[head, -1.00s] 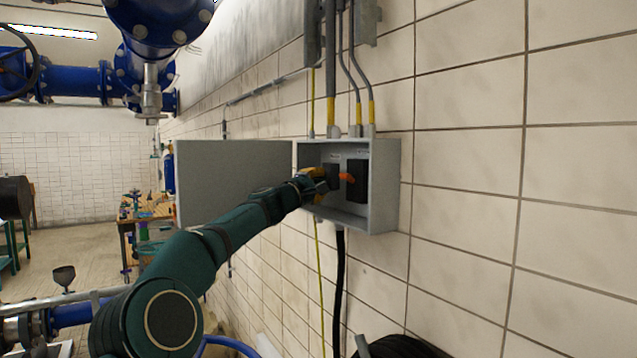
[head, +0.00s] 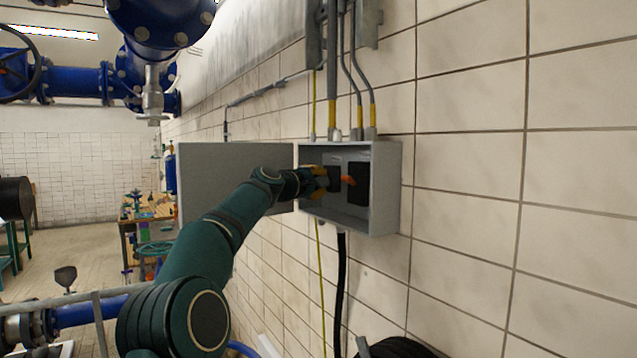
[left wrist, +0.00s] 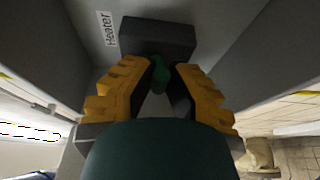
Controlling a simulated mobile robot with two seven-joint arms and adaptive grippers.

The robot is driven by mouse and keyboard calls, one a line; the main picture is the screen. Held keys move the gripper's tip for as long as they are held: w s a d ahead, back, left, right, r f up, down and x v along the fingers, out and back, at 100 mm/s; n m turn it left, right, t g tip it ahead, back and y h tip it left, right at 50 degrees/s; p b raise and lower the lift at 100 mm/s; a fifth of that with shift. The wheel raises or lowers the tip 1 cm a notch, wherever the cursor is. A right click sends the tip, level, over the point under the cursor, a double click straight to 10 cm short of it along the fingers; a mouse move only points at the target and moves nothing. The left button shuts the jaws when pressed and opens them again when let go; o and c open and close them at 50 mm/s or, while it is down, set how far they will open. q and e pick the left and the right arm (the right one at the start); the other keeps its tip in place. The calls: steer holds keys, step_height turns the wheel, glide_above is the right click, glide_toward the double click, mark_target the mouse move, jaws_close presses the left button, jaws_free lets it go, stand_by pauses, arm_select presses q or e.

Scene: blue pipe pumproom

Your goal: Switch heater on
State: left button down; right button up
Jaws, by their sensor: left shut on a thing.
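The grey electrical box (head: 384,190) on the tiled wall stands open. Inside it are two dark switch blocks side by side. The right block (head: 362,188) has an orange lever (head: 348,180). My left gripper (head: 328,178) reaches in from the left at the left block, covering part of it. In the left wrist view, a label reading "Heater" (left wrist: 109,30) sits beside a dark switch block (left wrist: 158,36) with a green handle (left wrist: 159,73). My left gripper's yellow fingers (left wrist: 158,80) are shut on this green handle. My right gripper is not in view.
The box's door (head: 235,185) is swung open to the left, behind my forearm. Conduits (head: 340,80) enter the box from above, and a black cable (head: 340,290) hangs below. The wall right of the box is clear.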

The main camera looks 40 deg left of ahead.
arm_select(q)
steer(key=shift+w+r+m+g, duration=0.1)
steer(key=shift+m+g, duration=0.2)
steer(key=shift+g, duration=0.4)
steer(key=c, duration=1.2)
jaws_free()
steer(key=shift+s+r, duration=0.2)
steer(key=shift+s, duration=0.6)
steer(key=s, duration=0.3)
steer(key=s+r, duration=0.1)
steer(key=s, duration=0.6)
steer(key=shift+s+d+r, duration=0.1)
steer(key=shift+r, duration=0.1)
